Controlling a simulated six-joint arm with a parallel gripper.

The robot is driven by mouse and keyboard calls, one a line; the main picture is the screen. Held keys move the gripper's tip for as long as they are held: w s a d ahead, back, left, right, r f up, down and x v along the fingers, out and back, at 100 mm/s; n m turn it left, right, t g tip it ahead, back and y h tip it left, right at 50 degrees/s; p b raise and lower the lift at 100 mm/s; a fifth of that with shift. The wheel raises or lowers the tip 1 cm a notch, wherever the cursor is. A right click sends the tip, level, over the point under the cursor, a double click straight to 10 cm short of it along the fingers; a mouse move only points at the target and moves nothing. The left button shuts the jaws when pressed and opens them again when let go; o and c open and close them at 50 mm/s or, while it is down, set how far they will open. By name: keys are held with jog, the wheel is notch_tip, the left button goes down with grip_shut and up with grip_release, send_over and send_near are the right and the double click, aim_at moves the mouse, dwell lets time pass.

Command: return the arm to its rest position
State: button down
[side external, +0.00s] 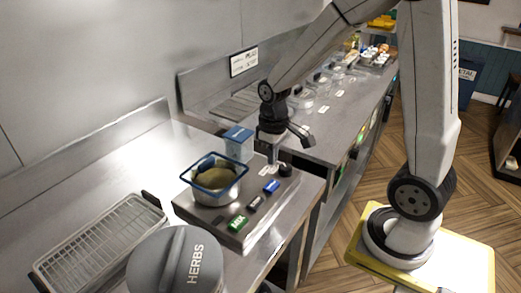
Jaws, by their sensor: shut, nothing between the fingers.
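My gripper (271,158) points down above the back right part of the raised steel unit (213,223) on the counter. Its fingers look shut with nothing between them. They are close to a small black knob (285,170), and I cannot tell whether they touch it. My arm reaches in from the upper right, bent over the counter.
A blue-rimmed container (214,197) with greenish contents sits on the unit, left of my gripper. A blue box (238,141) stands behind. Green (238,223) and blue (271,186) labelled blocks lie in front. A wire rack (100,242) and grey HERBS lid (175,265) are left.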

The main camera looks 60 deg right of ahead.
jog(key=shift+a, duration=0.1)
jog(key=s+a+f+t, duration=0.1)
jog(key=s+a+t, duration=0.1)
jog(key=s+a, duration=0.2)
jog(key=a, duration=0.2)
jog(key=shift+s+a+t, duration=0.15)
jog(key=shift+a+t, duration=0.15)
dwell(0.5)
notch_tip(320, 180, up, 2)
jog(key=g, duration=0.3)
send_over(272, 185)
jog(key=shift+r, duration=0.15)
jog(key=shift+f, duration=4.3)
